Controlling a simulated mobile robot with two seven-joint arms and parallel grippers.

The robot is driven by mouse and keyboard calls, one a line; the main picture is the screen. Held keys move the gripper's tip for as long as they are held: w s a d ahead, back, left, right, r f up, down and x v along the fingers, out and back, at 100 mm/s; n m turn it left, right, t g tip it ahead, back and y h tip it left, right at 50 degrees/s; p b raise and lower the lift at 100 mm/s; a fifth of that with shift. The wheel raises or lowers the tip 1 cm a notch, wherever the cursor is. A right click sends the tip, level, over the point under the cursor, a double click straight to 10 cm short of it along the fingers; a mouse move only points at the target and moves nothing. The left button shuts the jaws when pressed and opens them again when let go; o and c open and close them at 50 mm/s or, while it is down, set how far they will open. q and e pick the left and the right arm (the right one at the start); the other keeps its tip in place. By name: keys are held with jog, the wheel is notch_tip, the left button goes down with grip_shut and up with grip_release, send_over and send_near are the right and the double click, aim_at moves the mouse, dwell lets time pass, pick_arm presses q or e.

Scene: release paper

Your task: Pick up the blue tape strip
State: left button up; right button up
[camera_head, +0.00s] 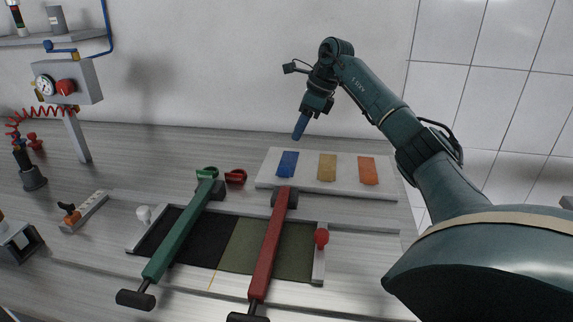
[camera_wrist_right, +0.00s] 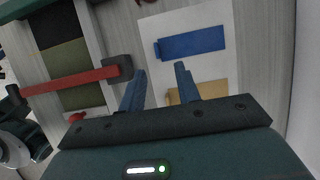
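The blue tape strip (camera_head: 287,164) lies flat at the left end of a pale board (camera_head: 312,186). It also shows in the right wrist view (camera_wrist_right: 192,43), beyond my fingertips, and is clear of them. My right gripper (camera_head: 299,136) is above and slightly behind the board, pointing down. In the right wrist view its two blue fingers (camera_wrist_right: 160,70) are spread with nothing between them. A tan strip (camera_head: 327,167) and an orange strip (camera_head: 368,170) lie on the same board to the right of the blue one. My left gripper does not show.
A green-handled bar (camera_head: 183,232) and a red-handled bar (camera_head: 268,245) lie across dark and olive pads in front of the board. Green and red rings (camera_head: 235,177) sit left of the board. A gauge box (camera_head: 66,82) stands at the left.

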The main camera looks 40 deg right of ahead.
send_over(285, 167)
jog(key=d, duration=0.1)
jog(key=f, duration=0.6)
jog(key=shift+s+d, duration=0.2)
jog(key=shift+s, duration=0.15)
jog(key=f, duration=0.2)
jog(key=a+f, duration=0.1)
jog(key=f, duration=0.1)
jog(key=shift+w, duration=0.1)
jog(key=shift+w+a+f, duration=0.1)
jog(key=shift+w+f, duration=0.1)
jog(key=shift+f, duration=0.35)
jog(key=shift+c, duration=0.4)
grip_shut()
